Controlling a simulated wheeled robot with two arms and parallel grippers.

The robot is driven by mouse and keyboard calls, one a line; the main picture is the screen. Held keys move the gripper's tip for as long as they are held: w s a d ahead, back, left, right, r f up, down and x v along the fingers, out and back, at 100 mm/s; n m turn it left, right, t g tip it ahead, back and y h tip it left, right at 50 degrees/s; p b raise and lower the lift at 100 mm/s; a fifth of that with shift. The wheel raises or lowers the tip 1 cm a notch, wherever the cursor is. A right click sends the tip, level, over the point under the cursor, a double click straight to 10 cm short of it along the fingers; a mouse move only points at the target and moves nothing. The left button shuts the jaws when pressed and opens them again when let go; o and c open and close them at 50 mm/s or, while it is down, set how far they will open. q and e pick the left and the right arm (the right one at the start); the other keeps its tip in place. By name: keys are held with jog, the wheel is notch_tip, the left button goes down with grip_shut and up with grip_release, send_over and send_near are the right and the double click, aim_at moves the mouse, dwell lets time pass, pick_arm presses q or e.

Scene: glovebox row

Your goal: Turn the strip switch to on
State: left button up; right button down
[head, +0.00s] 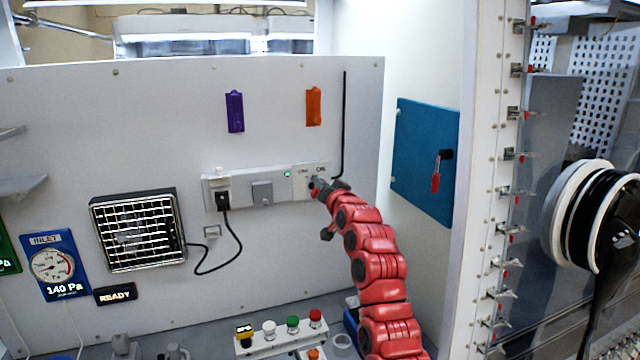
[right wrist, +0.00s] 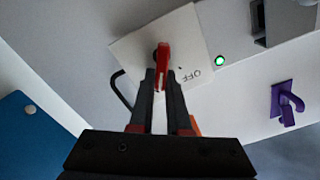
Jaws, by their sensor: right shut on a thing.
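The strip switch is a red lever (right wrist: 163,55) on a pale square plate (right wrist: 190,32) in the right wrist view. The plate sits at the right end of the white power strip (head: 237,186) on the back wall. An OFF label shows beside the lever; the other label is hard to read. My right gripper (right wrist: 160,80) is shut on the red lever. In the head view the right gripper (head: 318,185) covers most of the switch. A green lamp (head: 287,174) on the strip is lit. My left gripper is out of view.
A black plug (head: 223,200) with a cord runs from the strip to a grilled vent (head: 137,230). Purple (head: 235,111) and orange (head: 314,106) holders hang above. A blue panel (head: 425,160) is on the right wall. A rack with coloured caps (head: 292,323) stands below.

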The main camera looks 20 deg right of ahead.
dwell(0.3)
jog(key=c, duration=0.9)
grip_release()
jog(key=shift+s+d+b, duration=0.2)
jog(key=shift+s+b, duration=1.35)
jog(key=shift+s, duration=2.85)
jog(key=shift+s+d+b, duration=0.15)
jog(key=shift+s+b, duration=1.4)
jog(key=shift+s, duration=2.8)
